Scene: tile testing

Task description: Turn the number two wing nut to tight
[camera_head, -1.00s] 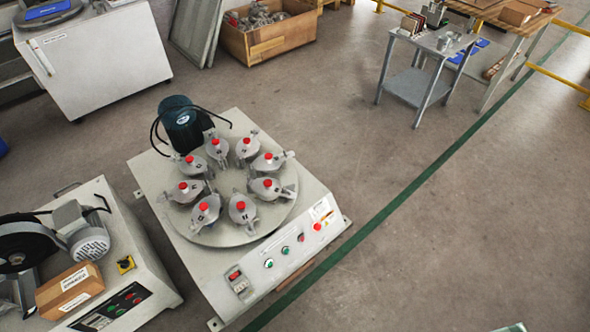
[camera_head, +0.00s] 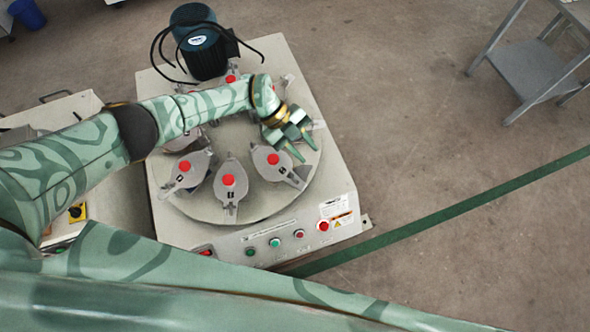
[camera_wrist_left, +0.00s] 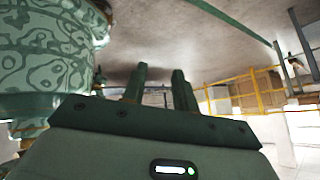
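The tile testing machine (camera_head: 345,215) carries a round turntable (camera_head: 258,212) with several grey jars, each with a red knob and a clamp. Jars show at the front left (camera_head: 187,168), front middle (camera_head: 229,183) and front right (camera_head: 271,163). Small wing nuts show at their outer ends, such as the front right one (camera_head: 297,180). The jar numbers are too small to read, so I cannot tell which nut is number two. My left gripper (camera_head: 306,153) is open and empty over the turntable's right side; its fingers stand apart in the left wrist view (camera_wrist_left: 160,85). It hides jars there. My right gripper is out of view.
A dark motor (camera_head: 200,45) with black cables stands at the machine's back. Buttons (camera_head: 275,242) line its front panel. A grey metal table (camera_head: 535,70) stands at the back right. The floor (camera_head: 430,130) right of the machine is clear.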

